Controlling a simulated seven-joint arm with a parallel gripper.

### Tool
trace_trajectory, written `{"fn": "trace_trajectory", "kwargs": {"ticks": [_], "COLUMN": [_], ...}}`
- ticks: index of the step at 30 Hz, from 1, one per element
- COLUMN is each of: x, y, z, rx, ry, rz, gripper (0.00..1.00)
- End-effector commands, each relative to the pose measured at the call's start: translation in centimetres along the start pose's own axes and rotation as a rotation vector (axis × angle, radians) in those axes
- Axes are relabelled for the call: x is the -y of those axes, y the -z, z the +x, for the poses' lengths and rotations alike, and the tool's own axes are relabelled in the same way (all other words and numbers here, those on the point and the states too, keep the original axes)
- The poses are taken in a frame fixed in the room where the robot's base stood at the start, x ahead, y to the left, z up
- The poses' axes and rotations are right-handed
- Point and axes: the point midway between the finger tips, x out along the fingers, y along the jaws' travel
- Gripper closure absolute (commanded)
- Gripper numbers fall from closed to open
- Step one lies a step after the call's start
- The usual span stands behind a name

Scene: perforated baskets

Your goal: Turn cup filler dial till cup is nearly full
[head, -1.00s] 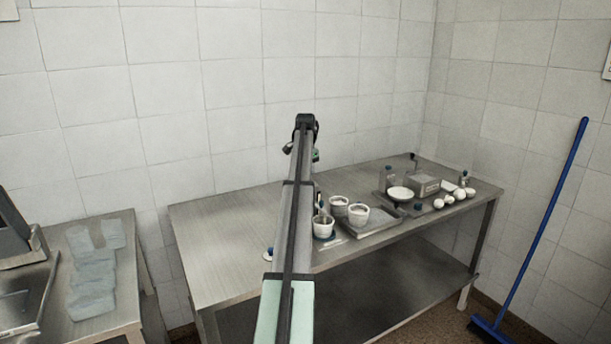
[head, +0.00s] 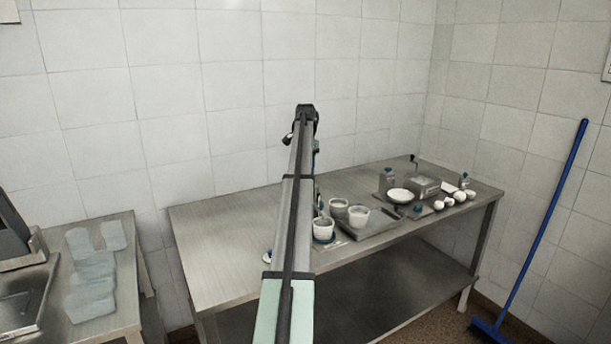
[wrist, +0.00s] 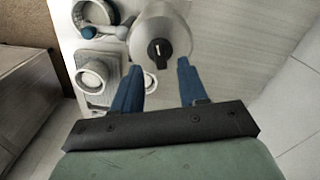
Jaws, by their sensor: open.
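A round silver-grey body with a black dial (wrist: 158,53), which looks like the cup filler (wrist: 178,32), shows in the wrist view. The dial has a pale mark on its face. My gripper (wrist: 160,64) is open, with one blue finger on each side, just short of the dial. I cannot tell whether either finger touches it. A white round cup (wrist: 91,82) on a squarish base stands left of the filler; its fill level is unclear. In the head view my arm hides the filler and the gripper.
White pots (head: 323,230) stand beside my arm on the steel table (head: 225,240). A white dish (head: 399,195), bottles and small white items stand to the right. The table's left part is mostly clear. A blue broom (head: 545,220) leans at the right wall.

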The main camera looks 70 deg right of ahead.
Motion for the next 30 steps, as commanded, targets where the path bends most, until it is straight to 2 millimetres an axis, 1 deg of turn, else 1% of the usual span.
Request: {"fn": "trace_trajectory", "kwargs": {"ticks": [1,6,12,15,21,30], "x": [0.1,0.1,0.1,0.1,0.0,0.0], "y": [0.1,0.1,0.1,0.1,0.0,0.0], "z": [-1.3,-4.6,-7.7,-8.8,-9.7,-9.7], "rx": [-0.002,-0.002,-0.001,0.000,0.000,0.000], "ry": [0.001,0.001,0.001,0.000,0.000,0.000], "rz": [0.000,0.000,0.000,0.000,0.000,0.000], "gripper": [0.57,0.57,0.57,0.57,0.57,0.57]}}
